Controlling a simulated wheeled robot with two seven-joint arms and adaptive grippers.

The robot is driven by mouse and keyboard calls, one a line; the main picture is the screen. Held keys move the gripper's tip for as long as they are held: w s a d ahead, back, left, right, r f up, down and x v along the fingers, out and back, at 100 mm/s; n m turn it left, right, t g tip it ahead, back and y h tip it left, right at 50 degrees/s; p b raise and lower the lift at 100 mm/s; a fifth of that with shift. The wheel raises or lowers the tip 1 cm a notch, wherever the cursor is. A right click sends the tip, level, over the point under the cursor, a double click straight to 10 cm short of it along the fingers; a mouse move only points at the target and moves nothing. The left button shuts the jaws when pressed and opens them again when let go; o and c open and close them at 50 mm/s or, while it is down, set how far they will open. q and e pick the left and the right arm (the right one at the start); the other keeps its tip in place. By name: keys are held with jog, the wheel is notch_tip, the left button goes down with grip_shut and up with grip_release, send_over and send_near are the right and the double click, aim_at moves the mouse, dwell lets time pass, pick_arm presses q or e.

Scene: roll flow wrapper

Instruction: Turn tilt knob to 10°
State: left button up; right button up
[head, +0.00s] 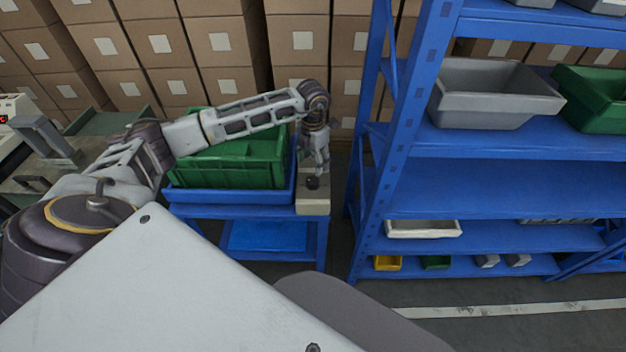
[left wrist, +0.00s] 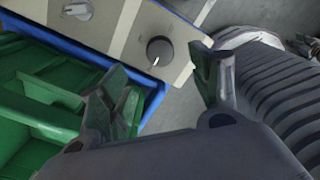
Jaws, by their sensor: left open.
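A beige control box (head: 313,203) stands at the right end of the blue cart. A dark round knob (head: 312,183) sits on its top face. In the left wrist view the dark knob (left wrist: 160,50) shows a small white pointer mark near its lower edge. A light grey knob (left wrist: 78,9) sits further left on the same panel. No degree scale or label is readable, so I cannot tell which knob is the tilt knob. My left gripper (head: 319,160) is open, pointing down above the box, its fingers (left wrist: 165,88) apart and not touching the dark knob. My right gripper is out of view.
A green crate (head: 235,165) sits in a blue tray (head: 230,195) on the cart, close beside the box. A blue shelf rack (head: 480,180) with bins stands to the right. Cardboard boxes (head: 225,45) are stacked behind.

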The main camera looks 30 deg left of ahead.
aim_at(313, 180)
pick_arm(q)
notch_tip(313, 180, down, 8)
jog(key=shift+r, duration=0.15)
jog(key=shift+f, duration=0.85)
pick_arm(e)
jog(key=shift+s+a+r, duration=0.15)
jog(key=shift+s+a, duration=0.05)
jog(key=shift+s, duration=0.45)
pick_arm(q)
jog(key=c, duration=1)
jog(key=shift+c, duration=0.2)
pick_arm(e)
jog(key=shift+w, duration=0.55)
